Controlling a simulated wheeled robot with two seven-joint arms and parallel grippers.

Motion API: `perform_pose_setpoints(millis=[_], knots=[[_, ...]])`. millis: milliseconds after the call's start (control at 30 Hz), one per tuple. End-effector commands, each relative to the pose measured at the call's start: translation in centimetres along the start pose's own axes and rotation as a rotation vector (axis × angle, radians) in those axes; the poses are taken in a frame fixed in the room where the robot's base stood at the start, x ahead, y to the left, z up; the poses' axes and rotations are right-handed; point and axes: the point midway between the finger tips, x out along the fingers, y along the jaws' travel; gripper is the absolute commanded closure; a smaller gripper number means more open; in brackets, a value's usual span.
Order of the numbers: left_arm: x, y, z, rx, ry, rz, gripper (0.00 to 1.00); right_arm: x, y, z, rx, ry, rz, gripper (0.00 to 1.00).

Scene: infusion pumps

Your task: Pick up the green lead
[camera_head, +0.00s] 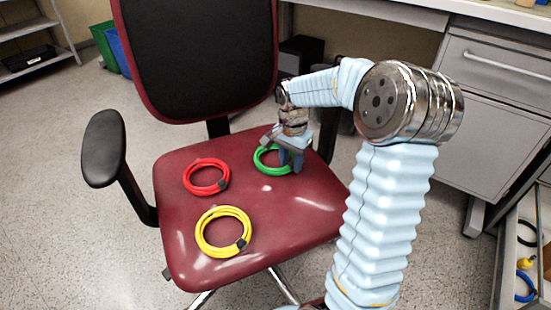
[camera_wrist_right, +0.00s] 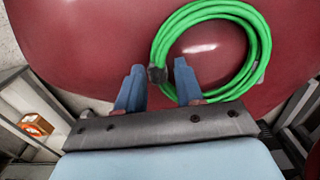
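The green lead (camera_head: 262,161) is a coiled ring lying on the dark red chair seat, at its back right in the head view. My right gripper (camera_head: 291,164) is over the right part of the coil and hides some of it. In the right wrist view the green lead (camera_wrist_right: 262,45) is a ring with a black tie. My right gripper (camera_wrist_right: 159,80) has its two blue fingers apart, with the tie and near-left edge of the coil showing between their tips. I cannot tell whether the fingers touch it. My left gripper is not in view.
A red lead (camera_head: 206,192) and a yellow lead (camera_head: 203,238) lie coiled on the chair seat (camera_head: 285,225). The backrest (camera_head: 200,55) rises behind, and an armrest (camera_head: 103,148) stands at left. A grey drawer cabinet (camera_head: 490,110) and an open drawer with more leads are at right.

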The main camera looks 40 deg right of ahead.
Motion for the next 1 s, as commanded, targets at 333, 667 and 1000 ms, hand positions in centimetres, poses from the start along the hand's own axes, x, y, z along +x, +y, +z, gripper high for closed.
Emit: perform_pose_setpoints(millis=[333, 667, 1000], knots=[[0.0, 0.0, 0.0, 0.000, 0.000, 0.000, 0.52, 0.0, 0.0, 0.0, 0.000, 0.000, 0.000, 1.00], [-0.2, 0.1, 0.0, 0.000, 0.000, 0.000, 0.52, -0.8, 0.0, 0.0, 0.000, 0.000, -0.001, 1.00], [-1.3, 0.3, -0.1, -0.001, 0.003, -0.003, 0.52, -6.9, 2.7, 1.0, 0.000, 0.003, -0.006, 1.00]])
